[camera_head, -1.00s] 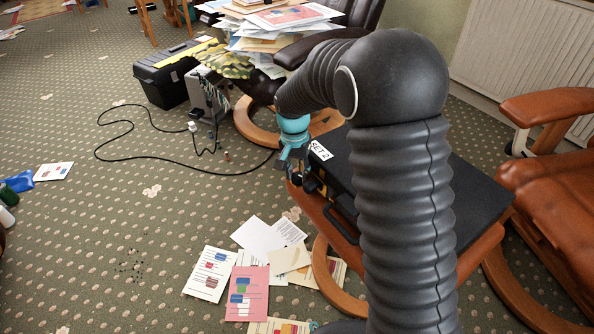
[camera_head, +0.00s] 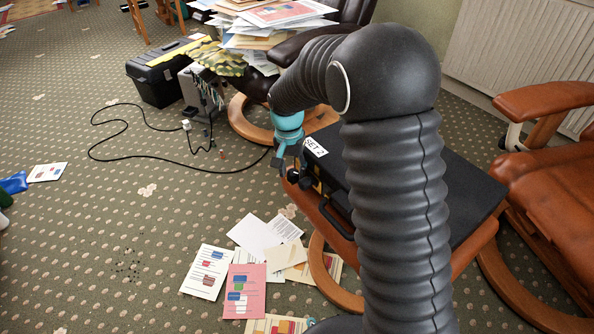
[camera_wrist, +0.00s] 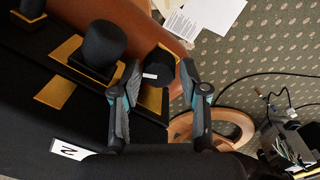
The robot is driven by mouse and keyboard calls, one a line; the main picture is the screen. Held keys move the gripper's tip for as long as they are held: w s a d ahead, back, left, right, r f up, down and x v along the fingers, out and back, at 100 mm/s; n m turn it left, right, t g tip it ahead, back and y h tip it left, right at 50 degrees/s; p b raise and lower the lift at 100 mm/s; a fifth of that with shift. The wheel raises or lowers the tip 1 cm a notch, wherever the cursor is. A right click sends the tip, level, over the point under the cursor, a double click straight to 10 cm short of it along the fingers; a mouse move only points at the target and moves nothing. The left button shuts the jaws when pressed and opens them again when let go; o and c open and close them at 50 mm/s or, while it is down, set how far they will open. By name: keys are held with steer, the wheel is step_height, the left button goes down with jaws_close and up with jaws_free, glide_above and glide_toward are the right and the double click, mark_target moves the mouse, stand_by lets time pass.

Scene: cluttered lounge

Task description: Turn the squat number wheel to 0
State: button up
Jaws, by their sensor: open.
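In the wrist view, black round knobs on brass plates stand along the case's edge. One dark wheel with a small white patch (camera_wrist: 158,72) is between the fingers of my gripper (camera_wrist: 160,68); any number on it is too small to read. A taller black knob (camera_wrist: 104,44) stands to its left, and part of another (camera_wrist: 32,8) shows at the top left corner. My gripper is open around the wheel; I cannot tell whether the fingers touch it. In the head view, my gripper (camera_head: 284,158) is at the case's left end.
Papers (camera_head: 207,272) lie on the carpet in front of the stool. A black cable (camera_head: 125,160) runs across the floor to the left. A brown armchair (camera_head: 555,180) stands close on the right. A black toolbox (camera_head: 165,75) and a paper-laden chair are behind. Open carpet lies to the left.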

mark_target(291, 170)
steer(key=m+b, duration=0.1)
steer(key=m, duration=0.3)
steer(key=shift+f+b, duration=0.1)
steer(key=shift+b, duration=0.2)
steer(key=m+b, duration=0.2)
steer(key=m, duration=0.3)
step_height(291, 170, up, 14)
steer(key=p, duration=0.3)
steer(key=s+d+n+t+b, duration=0.2)
steer(key=s+d+n, duration=0.3)
steer(key=s, duration=0.7)
steer(key=s+d+n+t+b, duration=0.2)
steer(key=s+d+n+b, duration=0.2)
steer(key=s+d, duration=0.5)
steer(key=shift+s+r+n+t+y, duration=0.25)
steer(key=shift+s+n+t+y, duration=0.25)
steer(key=shift+s, duration=1)
steer(key=shift+d, duration=0.1)
